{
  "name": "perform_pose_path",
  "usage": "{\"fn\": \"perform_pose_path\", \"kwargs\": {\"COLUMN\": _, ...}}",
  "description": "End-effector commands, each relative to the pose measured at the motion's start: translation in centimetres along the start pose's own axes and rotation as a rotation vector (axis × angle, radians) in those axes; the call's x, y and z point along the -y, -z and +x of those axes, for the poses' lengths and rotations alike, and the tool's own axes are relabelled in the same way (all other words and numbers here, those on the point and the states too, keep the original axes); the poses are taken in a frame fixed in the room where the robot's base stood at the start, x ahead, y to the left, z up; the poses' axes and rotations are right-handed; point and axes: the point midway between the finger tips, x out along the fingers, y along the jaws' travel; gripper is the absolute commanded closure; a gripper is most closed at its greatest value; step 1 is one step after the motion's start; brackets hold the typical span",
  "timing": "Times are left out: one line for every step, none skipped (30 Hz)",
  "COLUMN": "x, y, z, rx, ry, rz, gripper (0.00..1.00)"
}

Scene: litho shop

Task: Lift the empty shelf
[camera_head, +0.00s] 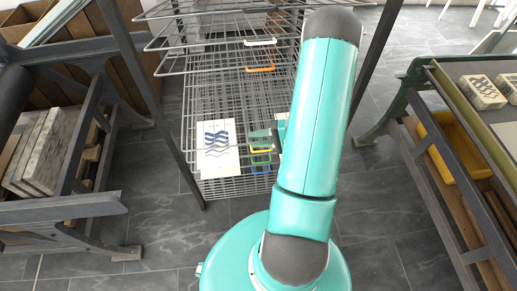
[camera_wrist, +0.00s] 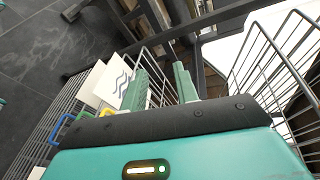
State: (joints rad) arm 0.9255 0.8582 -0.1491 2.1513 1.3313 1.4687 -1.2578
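A wire drying rack (camera_head: 215,108) stands in front of me, its grid shelves stacked with a white tab (camera_head: 259,42) and an orange tab (camera_head: 260,69) on upper shelves. Yellow (camera_head: 262,150) and blue (camera_head: 262,168) tabs show lower down. A white print with blue waves (camera_head: 217,147) lies on a low shelf at the left; the upper wire shelves look bare. My gripper (camera_wrist: 160,84) is open in the wrist view, its two green fingers apart with no shelf edge visibly held between them. In the head view my arm hides most of it. Which shelf is meant I cannot tell.
A dark wooden frame holding stone slabs (camera_head: 45,150) stands at the left. A green-framed press or bench (camera_head: 410,95) with a yellow tray (camera_head: 455,145) and patterned blocks (camera_head: 483,92) stands at the right. Dark posts flank the rack. Grey floor tiles are clear between.

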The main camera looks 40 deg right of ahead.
Motion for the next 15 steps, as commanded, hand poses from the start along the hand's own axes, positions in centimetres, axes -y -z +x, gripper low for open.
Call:
{"fn": "perform_pose_path", "kwargs": {"x": -2.1, "y": 0.7, "z": -0.9, "rx": -0.059, "ry": 0.035, "rz": 0.024, "gripper": 0.7}}
{"fn": "perform_pose_path", "kwargs": {"x": -3.2, "y": 1.1, "z": -1.4, "rx": -0.095, "ry": 0.055, "rz": 0.029, "gripper": 0.7}}
{"fn": "perform_pose_path", "kwargs": {"x": -4.7, "y": 1.6, "z": -2.1, "rx": -0.146, "ry": 0.08, "rz": 0.038, "gripper": 0.7}}
{"fn": "perform_pose_path", "kwargs": {"x": -5.8, "y": 1.9, "z": -2.6, "rx": -0.184, "ry": 0.097, "rz": 0.042, "gripper": 0.7}}
{"fn": "perform_pose_path", "kwargs": {"x": -7.0, "y": 2.2, "z": -3.1, "rx": -0.223, "ry": 0.113, "rz": 0.047, "gripper": 0.7}}
{"fn": "perform_pose_path", "kwargs": {"x": -8.6, "y": 2.5, "z": -3.9, "rx": -0.276, "ry": 0.132, "rz": 0.052, "gripper": 0.7}}
{"fn": "perform_pose_path", "kwargs": {"x": -9.8, "y": 2.6, "z": -4.5, "rx": -0.315, "ry": 0.144, "rz": 0.056, "gripper": 0.7}}
{"fn": "perform_pose_path", "kwargs": {"x": -10.9, "y": 2.7, "z": -5.0, "rx": -0.352, "ry": 0.153, "rz": 0.06, "gripper": 0.7}}
{"fn": "perform_pose_path", "kwargs": {"x": -12.2, "y": 2.8, "z": -5.6, "rx": -0.398, "ry": 0.164, "rz": 0.062, "gripper": 0.7}}
{"fn": "perform_pose_path", "kwargs": {"x": -13.2, "y": 2.8, "z": -6.0, "rx": -0.429, "ry": 0.17, "rz": 0.063, "gripper": 0.7}}
{"fn": "perform_pose_path", "kwargs": {"x": -14.0, "y": 2.8, "z": -6.3, "rx": -0.456, "ry": 0.174, "rz": 0.065, "gripper": 0.7}}
{"fn": "perform_pose_path", "kwargs": {"x": -14.9, "y": 2.8, "z": -6.7, "rx": -0.486, "ry": 0.179, "rz": 0.066, "gripper": 0.7}}
{"fn": "perform_pose_path", "kwargs": {"x": -15.4, "y": 2.8, "z": -7.0, "rx": -0.505, "ry": 0.182, "rz": 0.065, "gripper": 0.7}}
{"fn": "perform_pose_path", "kwargs": {"x": -15.8, "y": 2.8, "z": -7.2, "rx": -0.52, "ry": 0.184, "rz": 0.065, "gripper": 0.7}}
{"fn": "perform_pose_path", "kwargs": {"x": -16.2, "y": 2.7, "z": -7.3, "rx": -0.533, "ry": 0.185, "rz": 0.065, "gripper": 0.7}}
